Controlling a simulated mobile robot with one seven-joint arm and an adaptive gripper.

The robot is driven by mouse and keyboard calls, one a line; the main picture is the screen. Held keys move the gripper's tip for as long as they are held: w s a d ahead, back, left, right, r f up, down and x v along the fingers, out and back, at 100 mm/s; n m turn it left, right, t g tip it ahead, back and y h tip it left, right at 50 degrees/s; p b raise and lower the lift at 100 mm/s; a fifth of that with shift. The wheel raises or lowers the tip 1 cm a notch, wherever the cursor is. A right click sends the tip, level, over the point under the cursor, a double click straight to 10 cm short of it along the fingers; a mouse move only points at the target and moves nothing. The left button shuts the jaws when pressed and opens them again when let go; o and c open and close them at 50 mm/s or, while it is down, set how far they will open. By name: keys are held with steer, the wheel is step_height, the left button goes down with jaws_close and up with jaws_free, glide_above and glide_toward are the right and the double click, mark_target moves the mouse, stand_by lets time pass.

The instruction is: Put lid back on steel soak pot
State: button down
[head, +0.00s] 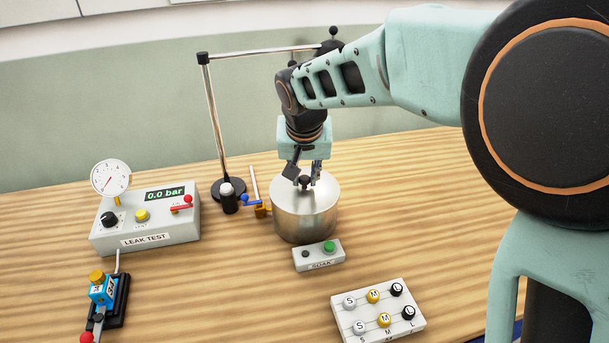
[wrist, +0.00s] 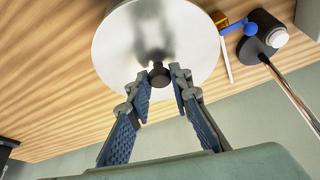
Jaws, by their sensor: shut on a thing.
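The steel soak pot (head: 304,220) stands on the wooden table near the middle of the head view. Its shiny round lid (head: 325,190) is at the pot's mouth, and it looks level. I cannot tell whether it is fully seated. The lid fills the top of the wrist view (wrist: 120,45), hiding the pot below. My gripper (head: 304,179) points down from above, its two fingers shut on the lid's dark knob (wrist: 159,76).
The SOAK button box (head: 319,256) sits just in front of the pot. A blue-handled brass valve (head: 262,209) and a pole stand (head: 229,190) are at its left. Farther left is the LEAK TEST box (head: 147,222). A nozzle rack (head: 378,312) lies in front. The table right of the pot is clear.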

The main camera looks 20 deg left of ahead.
stand_by(0.4)
steer(key=c, duration=1.7)
jaws_free()
steer(key=shift+o, duration=0.6)
steer(key=o, duration=0.4)
steer(key=shift+r, duration=0.1)
steer(key=shift+r+p, duration=2.25)
steer(key=shift+r, duration=1.2)
